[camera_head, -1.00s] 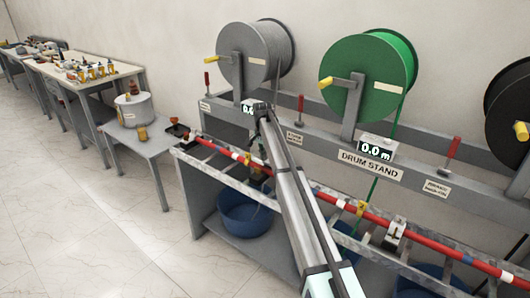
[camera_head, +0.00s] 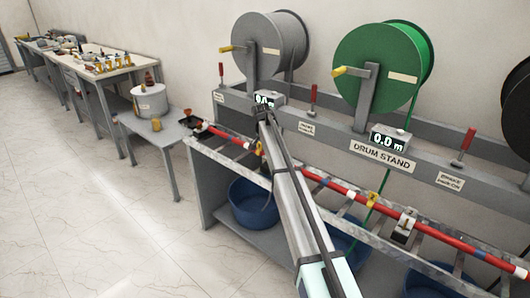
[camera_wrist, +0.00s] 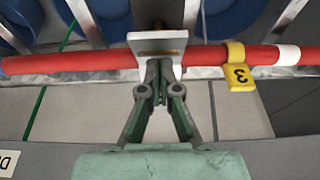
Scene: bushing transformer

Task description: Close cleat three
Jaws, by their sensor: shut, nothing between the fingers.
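In the wrist view, a red cable (camera_wrist: 75,63) runs across the picture. A pale metal cleat plate (camera_wrist: 158,42) lies across it, with a brownish part on its face. A yellow tag marked 3 (camera_wrist: 238,76) hangs on the cable just right of the plate. My gripper (camera_wrist: 160,68) is shut and empty, its fingertips at the plate's near edge; I cannot tell whether they touch. Whether the cleat is fully down is unclear. In the head view, my arm hides this cleat; a yellow tag (camera_head: 259,148) shows just left of the arm.
The drum stand (camera_head: 382,154) holds a grey drum (camera_head: 268,48) and a green drum (camera_head: 383,68) above the rail. Another cleat (camera_head: 405,225) stands further right on the cable. Blue tubs (camera_head: 252,203) sit below. A side table (camera_head: 160,132) stands left; the floor in front is clear.

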